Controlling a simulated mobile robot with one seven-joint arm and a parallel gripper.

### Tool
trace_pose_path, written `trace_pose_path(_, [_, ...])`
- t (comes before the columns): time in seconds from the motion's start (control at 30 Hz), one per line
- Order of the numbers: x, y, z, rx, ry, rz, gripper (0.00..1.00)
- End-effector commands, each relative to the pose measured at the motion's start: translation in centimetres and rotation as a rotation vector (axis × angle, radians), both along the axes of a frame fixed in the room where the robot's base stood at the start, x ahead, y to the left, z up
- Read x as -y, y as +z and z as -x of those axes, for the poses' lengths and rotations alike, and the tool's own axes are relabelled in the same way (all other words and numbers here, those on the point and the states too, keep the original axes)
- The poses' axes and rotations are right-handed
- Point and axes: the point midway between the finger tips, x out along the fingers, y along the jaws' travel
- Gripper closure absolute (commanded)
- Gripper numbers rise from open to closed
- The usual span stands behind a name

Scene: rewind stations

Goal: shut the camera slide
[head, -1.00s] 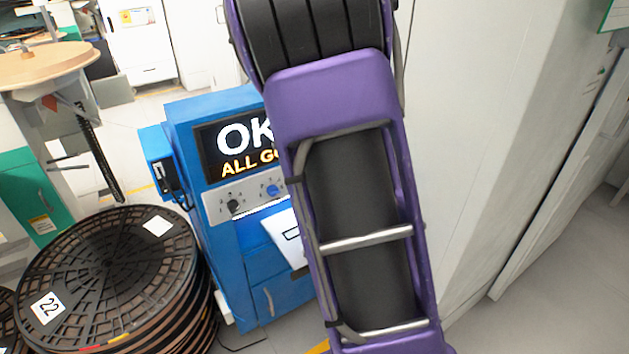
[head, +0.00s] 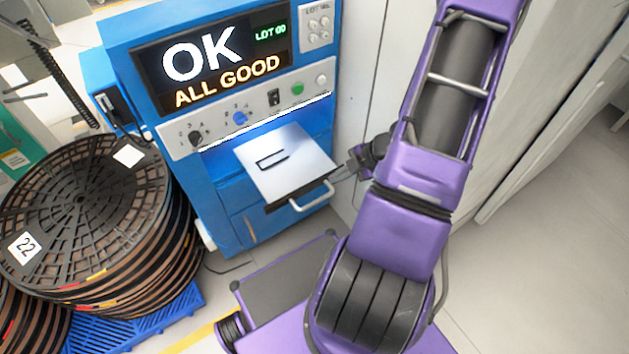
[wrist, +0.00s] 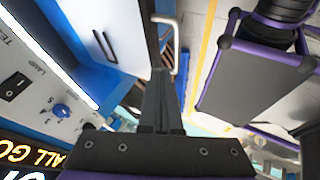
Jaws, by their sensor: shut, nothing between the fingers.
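The camera slide (head: 290,160) is a white-topped drawer with a small dark outlined slot, standing out of the front of the blue station. Its bar handle (head: 314,198) is on the front edge. In the wrist view the white slide (wrist: 112,28) is at the upper left and the handle (wrist: 178,45) is just beyond my fingers. My gripper (head: 345,174) is shut and empty, at the right front corner of the slide, close to the handle. It shows in the wrist view (wrist: 159,75) too. I cannot tell whether the fingers touch the handle.
The blue station's screen (head: 215,60) reads OK, ALL GOOD, above a panel (head: 240,115) of knobs and buttons. A stack of black reels (head: 85,205) on a blue pallet (head: 140,325) stands at the left. A pale wall (head: 375,70) is close on the right.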

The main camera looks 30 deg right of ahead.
Motion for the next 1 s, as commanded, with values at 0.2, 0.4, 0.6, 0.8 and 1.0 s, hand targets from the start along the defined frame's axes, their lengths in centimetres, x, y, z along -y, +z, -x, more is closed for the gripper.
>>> trace_pose_path(0.2, [-0.9,-1.7,-0.6,0.002,-0.022,-0.026,1.00])
trace_pose_path(0.4, [-2.4,-4.8,-2.3,0.001,-0.022,-0.025,1.00])
trace_pose_path(0.6, [-3.5,-7.2,-3.7,0.001,-0.022,-0.022,1.00])
trace_pose_path(0.8, [-4.0,-8.0,-4.4,0.002,-0.021,-0.020,1.00])
trace_pose_path(1.0, [-4.0,-8.0,-4.4,0.002,-0.020,-0.018,1.00])
